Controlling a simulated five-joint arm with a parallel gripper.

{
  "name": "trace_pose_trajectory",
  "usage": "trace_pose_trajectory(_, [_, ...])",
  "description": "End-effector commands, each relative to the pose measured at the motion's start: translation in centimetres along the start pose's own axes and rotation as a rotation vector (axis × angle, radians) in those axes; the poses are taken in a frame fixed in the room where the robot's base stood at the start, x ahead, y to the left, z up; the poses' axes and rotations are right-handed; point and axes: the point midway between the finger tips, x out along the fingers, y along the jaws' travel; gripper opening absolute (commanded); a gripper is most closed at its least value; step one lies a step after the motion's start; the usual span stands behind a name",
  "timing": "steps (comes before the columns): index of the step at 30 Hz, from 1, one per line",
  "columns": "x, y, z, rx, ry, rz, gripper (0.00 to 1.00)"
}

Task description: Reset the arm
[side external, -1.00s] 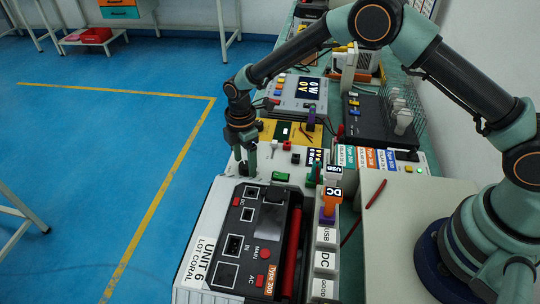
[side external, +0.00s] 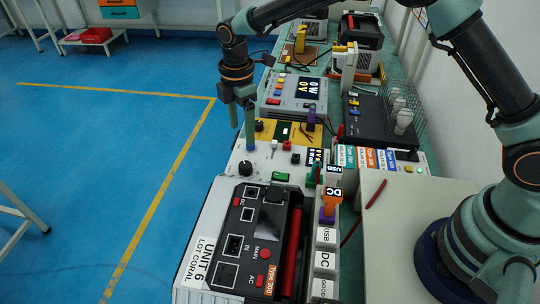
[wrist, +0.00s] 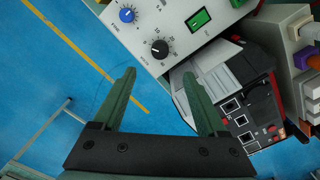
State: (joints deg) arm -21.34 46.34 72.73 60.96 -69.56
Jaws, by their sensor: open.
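My gripper (side external: 242,132) is raised above the far end of the bench unit in the side view, its fingers pointing down. In the wrist view my gripper (wrist: 160,76) shows two green fingers spread apart with nothing between them. Unit 6 (side external: 250,235), a dark-faced box with a red bar, sits on the bench in front of it. Beyond it is a white panel with a black knob (side external: 245,168) and a green switch (side external: 280,177). In the wrist view the panel also shows a blue knob (wrist: 127,15).
Labelled USB, DC and GOOD blocks (side external: 325,262) line the right of Unit 6. A red pen-like item (side external: 376,194) lies on the pale surface near my base. More instruments (side external: 297,92) and a black tray with a wire rack (side external: 385,120) stand farther back.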

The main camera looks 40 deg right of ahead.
Motion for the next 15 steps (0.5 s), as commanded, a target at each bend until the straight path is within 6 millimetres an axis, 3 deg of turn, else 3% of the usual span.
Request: trace_pose_trajectory(15, [-1.20, -0.05, 0.26, 0.016, 0.002, 0.005, 0.75])
